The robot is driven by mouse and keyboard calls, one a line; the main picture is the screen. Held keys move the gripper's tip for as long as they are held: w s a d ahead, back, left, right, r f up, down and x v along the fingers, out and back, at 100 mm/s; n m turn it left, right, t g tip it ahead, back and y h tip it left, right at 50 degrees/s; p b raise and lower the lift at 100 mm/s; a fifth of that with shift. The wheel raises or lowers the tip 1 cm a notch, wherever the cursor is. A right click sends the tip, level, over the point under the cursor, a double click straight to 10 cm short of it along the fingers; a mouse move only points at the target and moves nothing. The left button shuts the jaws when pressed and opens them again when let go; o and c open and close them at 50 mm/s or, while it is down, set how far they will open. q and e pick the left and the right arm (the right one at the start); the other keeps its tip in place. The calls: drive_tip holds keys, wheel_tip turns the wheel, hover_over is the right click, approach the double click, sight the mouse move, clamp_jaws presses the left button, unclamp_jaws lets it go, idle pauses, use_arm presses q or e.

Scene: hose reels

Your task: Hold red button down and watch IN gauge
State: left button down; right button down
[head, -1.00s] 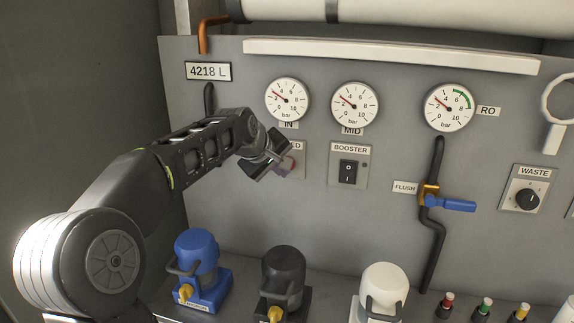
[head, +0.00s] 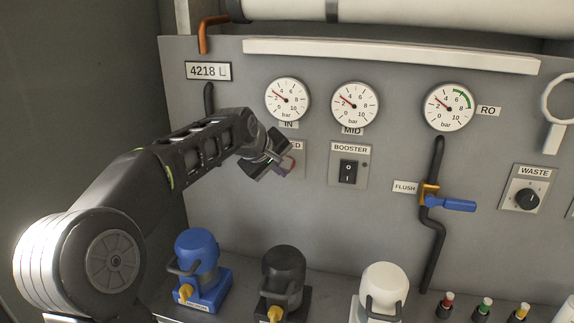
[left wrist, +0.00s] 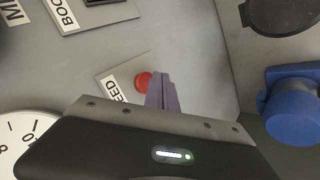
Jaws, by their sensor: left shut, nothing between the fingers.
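The red button (left wrist: 144,82) sits on the FEED plate in the left wrist view, partly hidden by my gripper. My left gripper (left wrist: 158,78) is shut and empty, its fingertips right beside the button in that view; I cannot tell whether they touch it. In the head view my left gripper (head: 284,164) is at the FEED plate (head: 297,151) and covers most of it. The IN gauge (head: 287,100) is above, its red needle pointing up-left, near 2 bar. My right gripper is not in view.
The MID gauge (head: 355,105) and BOOSTER switch (head: 348,172) are to the right, with the RO gauge (head: 449,107) and blue-handled FLUSH valve (head: 450,204) beyond. Blue (head: 197,260), black (head: 284,272) and white (head: 384,286) pump-like units stand below.

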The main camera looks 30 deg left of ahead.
use_arm(q)
drive_tip(key=shift+w, duration=0.2)
idle(0.4)
drive_tip(key=shift+w+a+p, duration=0.15)
drive_tip(key=shift+w+p, duration=0.05)
drive_tip(key=shift+p, duration=0.1)
drive_tip(key=shift+w+a+p, duration=0.15)
drive_tip(key=shift+w+p, duration=0.25)
drive_tip(key=shift+w, duration=0.15)
idle(2.0)
drive_tip(key=shift+s, duration=0.15)
idle(1.3)
drive_tip(key=shift+s+d+b, duration=0.3)
drive_tip(key=shift+s+b, duration=0.4)
drive_tip(key=shift+s, duration=0.05)
drive_tip(key=shift+s, duration=0.1)
